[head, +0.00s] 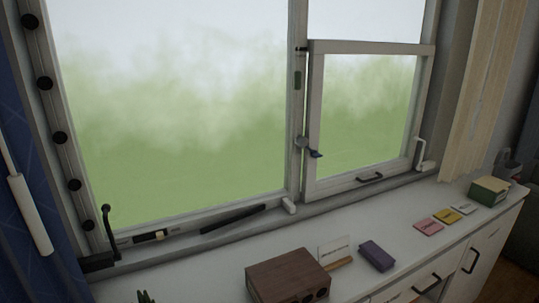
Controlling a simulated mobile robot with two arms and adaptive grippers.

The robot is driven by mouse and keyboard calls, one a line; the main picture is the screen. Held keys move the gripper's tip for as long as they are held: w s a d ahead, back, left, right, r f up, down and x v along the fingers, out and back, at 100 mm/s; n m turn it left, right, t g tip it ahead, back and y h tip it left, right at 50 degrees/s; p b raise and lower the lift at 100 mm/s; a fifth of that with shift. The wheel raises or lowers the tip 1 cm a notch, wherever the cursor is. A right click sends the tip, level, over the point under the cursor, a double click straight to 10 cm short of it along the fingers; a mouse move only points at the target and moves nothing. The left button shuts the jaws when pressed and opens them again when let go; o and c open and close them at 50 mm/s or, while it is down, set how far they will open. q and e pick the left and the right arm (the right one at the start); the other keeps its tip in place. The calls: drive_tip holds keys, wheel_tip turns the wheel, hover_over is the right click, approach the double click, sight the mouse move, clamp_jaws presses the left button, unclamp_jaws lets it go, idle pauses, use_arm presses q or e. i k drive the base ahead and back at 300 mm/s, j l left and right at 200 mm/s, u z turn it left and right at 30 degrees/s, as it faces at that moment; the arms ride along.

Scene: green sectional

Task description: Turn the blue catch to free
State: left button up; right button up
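The blue catch (316,154) is a small dark-blue lever tip on the left stile of the small right-hand window sash (371,190). It sits beside a round grey pivot piece (301,142) on the post between the panes. The blue tip points right and slightly down, lying over the sash frame. The sash looks shut, or nearly so. Neither of my grippers shows in the head view, and nothing is seen touching the catch.
The white counter (395,270) below the window holds a wooden box (287,277), a purple block (377,255), a small card (333,247), coloured notes (428,227) and a green-and-cream box (489,190). A black crank (108,232) stands at the left sill. Space directly before the catch looks clear.

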sight(314, 154)
drive_tip(key=i+l+u, duration=0.15)
drive_tip(key=l+u, duration=0.6)
drive_tip(key=i+l+u, duration=0.1)
drive_tip(key=l+u, duration=0.3)
